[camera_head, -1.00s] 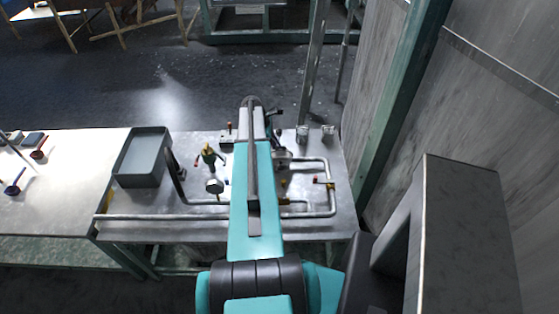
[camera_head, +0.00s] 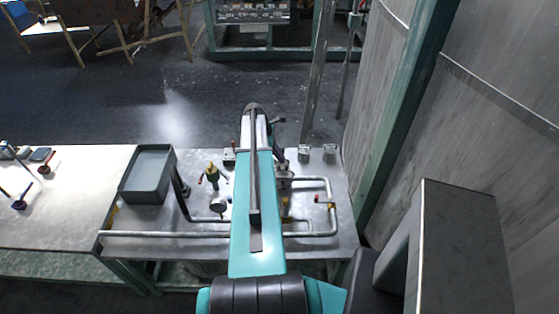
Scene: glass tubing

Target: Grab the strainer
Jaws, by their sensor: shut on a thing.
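I cannot pick out a strainer for certain in the head view. My teal arm stretches forward over the metal bench (camera_head: 150,250) and covers its middle. My gripper is hidden behind the arm links, so its jaws and anything in them do not show. A brass fitting with a red handle (camera_head: 211,174) stands on the bench left of my arm. A round gauge-like part (camera_head: 217,205) is just below it. Bent steel piping (camera_head: 330,215) with brass parts runs to the right of my arm.
A grey tray (camera_head: 147,176) sits on the bench's left. Small metal cups (camera_head: 304,153) stand at the back right. A pale table (camera_head: 70,215) with small dark handled items (camera_head: 20,204) adjoins on the left. A wall and teal post (camera_head: 400,110) close off the right.

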